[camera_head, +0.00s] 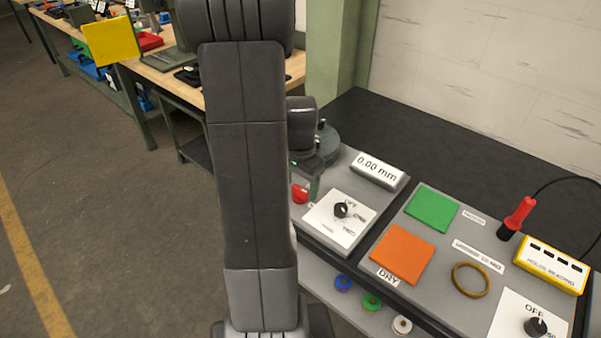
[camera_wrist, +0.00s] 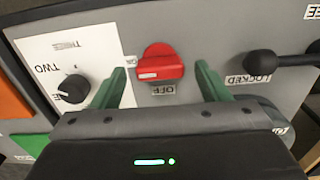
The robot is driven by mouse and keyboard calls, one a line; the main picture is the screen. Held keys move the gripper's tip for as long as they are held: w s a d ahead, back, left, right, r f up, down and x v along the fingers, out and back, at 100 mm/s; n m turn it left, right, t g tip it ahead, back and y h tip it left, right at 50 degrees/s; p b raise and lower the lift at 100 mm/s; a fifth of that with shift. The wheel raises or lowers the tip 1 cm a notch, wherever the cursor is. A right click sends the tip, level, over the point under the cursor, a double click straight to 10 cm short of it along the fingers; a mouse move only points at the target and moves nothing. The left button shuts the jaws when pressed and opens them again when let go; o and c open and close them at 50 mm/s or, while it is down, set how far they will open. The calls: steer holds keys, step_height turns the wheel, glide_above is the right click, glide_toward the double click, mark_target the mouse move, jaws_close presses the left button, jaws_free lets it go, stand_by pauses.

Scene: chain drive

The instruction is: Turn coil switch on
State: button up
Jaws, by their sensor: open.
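A red switch knob (camera_wrist: 161,64) sits on the grey panel in the wrist view, seen upside down. An ON label (camera_wrist: 130,60) is to its left and an OFF label (camera_wrist: 163,89) is below it. A white mark shows on the knob's left half. My gripper (camera_wrist: 159,78) is open, with one green finger on each side of the knob and visible gaps between. Whether the fingertips reach down to the knob's height I cannot tell. In the head view the red knob (camera_head: 299,193) shows beside my arm, which hides most of the gripper.
A dial with ONE, TWO and THREE labels (camera_wrist: 75,88) is close to one finger. A black lever by a LOCKED label (camera_wrist: 262,64) is on the other side. The 0.00 mm display (camera_head: 378,170) and an orange pad (camera_head: 402,254) are also on the bench.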

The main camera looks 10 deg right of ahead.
mark_target(300, 188)
step_height(300, 188, up, 14)
steer(key=shift+f, duration=0.2)
steer(key=shift+f, duration=0.1)
stand_by(0.4)
step_height(300, 188, down, 14)
steer(key=shift+r, duration=0.15)
stand_by(0.4)
